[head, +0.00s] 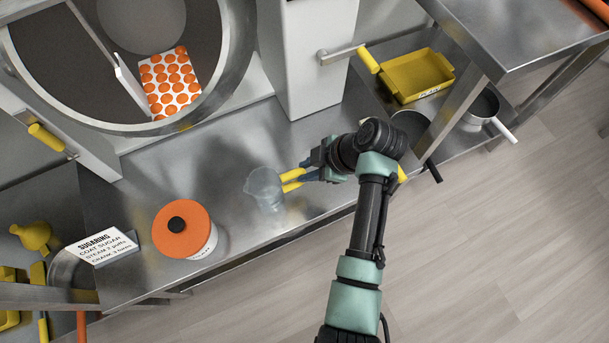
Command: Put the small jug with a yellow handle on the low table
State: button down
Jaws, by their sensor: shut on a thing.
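The small clear jug (266,190) is in the middle of the head view, with its yellow handle (291,181) pointing right. My gripper (304,175) comes from the right and is shut on the yellow handle. The jug looks roughly upright over a steel worktop (245,140). I cannot tell whether its base touches the worktop or is a little above it. The jaws partly hide the handle. I cannot tell which steel surface is the low table.
An orange-lidded canister (182,228) and a sugaring sign (103,247) stand left of the jug. A large round drum (240,60) holds an orange-dotted sheet (170,84). A yellow tray (416,76) and pans (480,110) are at right. Floor (490,250) is clear at lower right.

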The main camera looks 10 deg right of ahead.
notch_tip(320, 180, down, 4)
jog(key=shift+f+b, duration=0.2)
jog(key=shift+b, duration=0.3)
jog(key=shift+r, duration=0.1)
jog(key=c, duration=0.7)
grip_release()
jog(key=shift+c, duration=0.2)
jog(key=p+v, duration=0.2)
jog(key=v, duration=1)
jog(key=shift+p, duration=0.35)
jog(key=shift+w, duration=0.1)
